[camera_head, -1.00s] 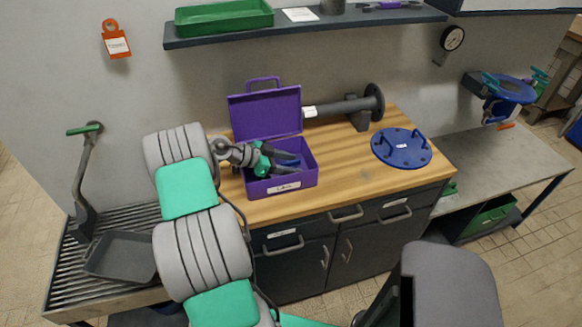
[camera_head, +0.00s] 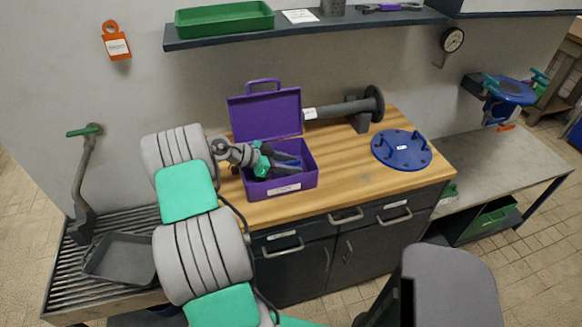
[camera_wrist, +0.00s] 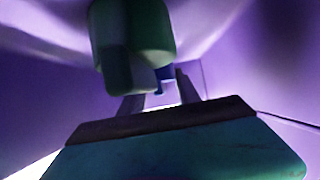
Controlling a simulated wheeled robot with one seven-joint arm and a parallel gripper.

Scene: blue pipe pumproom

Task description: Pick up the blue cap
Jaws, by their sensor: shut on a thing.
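A purple toolbox (camera_head: 257,189) stands on the wooden worktop with its lid up. My gripper (camera_head: 293,161) reaches into it from the left, with its fingers inside the box. A small blue thing, which I take as the blue cap (camera_head: 295,165), shows at the fingertips, and the fingers are closed on it. They hide most of its shape. In the wrist view, purple walls surround the gripper, and a small patch of the blue cap (camera_wrist: 164,73) shows near the fingers. I cannot tell if it is clear of the box floor.
A blue disc with handles (camera_head: 401,148) lies right on the worktop (camera_head: 340,185). The shelf (camera_head: 330,28) with a green tray (camera_head: 225,18) hangs above. The raised purple lid (camera_head: 265,113) stands close behind my gripper.

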